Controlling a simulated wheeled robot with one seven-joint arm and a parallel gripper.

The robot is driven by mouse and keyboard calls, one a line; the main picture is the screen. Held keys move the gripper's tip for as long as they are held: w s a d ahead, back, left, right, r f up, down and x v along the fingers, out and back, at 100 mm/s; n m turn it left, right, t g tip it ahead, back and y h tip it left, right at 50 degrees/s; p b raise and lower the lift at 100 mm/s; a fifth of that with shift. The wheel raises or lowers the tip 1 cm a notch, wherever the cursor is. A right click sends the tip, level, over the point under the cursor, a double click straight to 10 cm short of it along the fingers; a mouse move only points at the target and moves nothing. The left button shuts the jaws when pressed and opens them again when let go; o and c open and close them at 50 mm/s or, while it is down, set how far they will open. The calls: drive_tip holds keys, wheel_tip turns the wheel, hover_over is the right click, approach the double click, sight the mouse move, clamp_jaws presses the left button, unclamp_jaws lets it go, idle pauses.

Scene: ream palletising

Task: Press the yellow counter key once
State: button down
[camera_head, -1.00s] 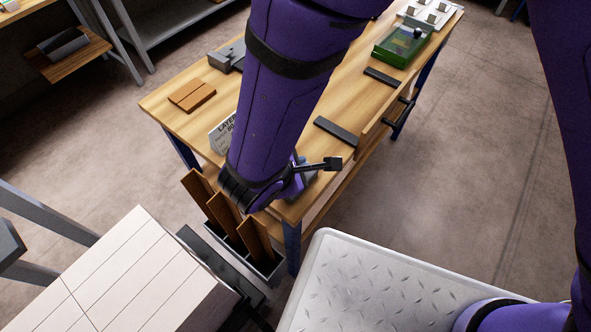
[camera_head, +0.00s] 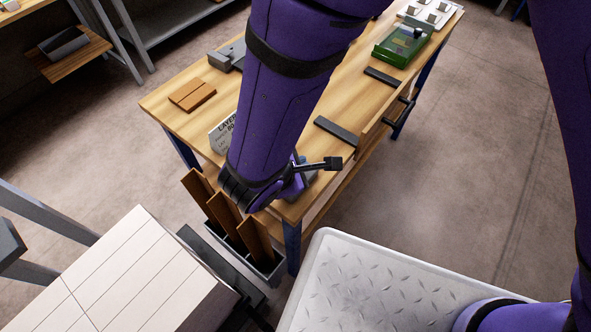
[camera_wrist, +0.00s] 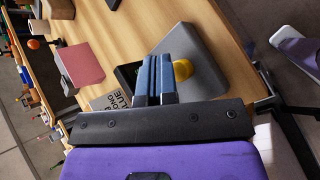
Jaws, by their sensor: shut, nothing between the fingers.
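The yellow counter key (camera_wrist: 183,70) is a round button on a grey, wedge-shaped counter box (camera_wrist: 207,68) in the wrist view. My gripper (camera_wrist: 157,60) is shut and empty, its two blue-grey fingers side by side. In the picture the fingers overlap the box just left of the key and hide a little of its left side. I cannot tell whether they touch the box or the key. In the head view my arm hides the key and most of the box; a grey part of the box (camera_head: 308,172) shows at the table's near end.
The wooden table (camera_head: 185,125) carries a layer-board sign (camera_head: 222,136), brown blocks (camera_head: 192,95), dark flat bars (camera_head: 336,131) and a green case (camera_head: 402,45). A bin with upright brown boards (camera_head: 238,232) stands below its near end. White stacked reams (camera_head: 140,270) lie front left.

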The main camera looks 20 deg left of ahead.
drive_tip(key=shift+f, duration=0.1)
idle(0.6)
drive_tip(key=shift+f, duration=0.3)
drive_tip(key=shift+f, duration=0.5)
idle(0.8)
drive_tip(key=shift+r, duration=0.95)
drive_tip(key=shift+r, duration=2.5)
